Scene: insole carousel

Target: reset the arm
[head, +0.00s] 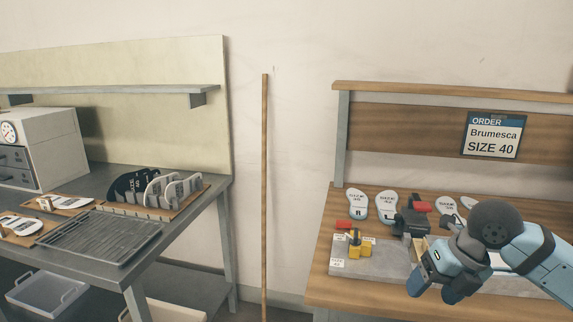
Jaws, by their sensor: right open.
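My right gripper (440,287) is at the lower right, at the end of a blue and dark grey arm that comes in from the right. It is open, with its fingers pointing down and left over the front of the wooden bench (345,292). I see nothing held between its fingers. It hides part of the grey fixture board (372,262) on the bench. My left gripper is not in the picture.
White insoles (357,204) stand behind a dark clamp (411,217) and a yellow block (355,246). An order sign (492,135) reads Brumesca size 40. At left, a metal bench (190,222) holds a rack of insoles (158,190) and a grey tray (100,243). A wooden pole (265,190) stands between benches.

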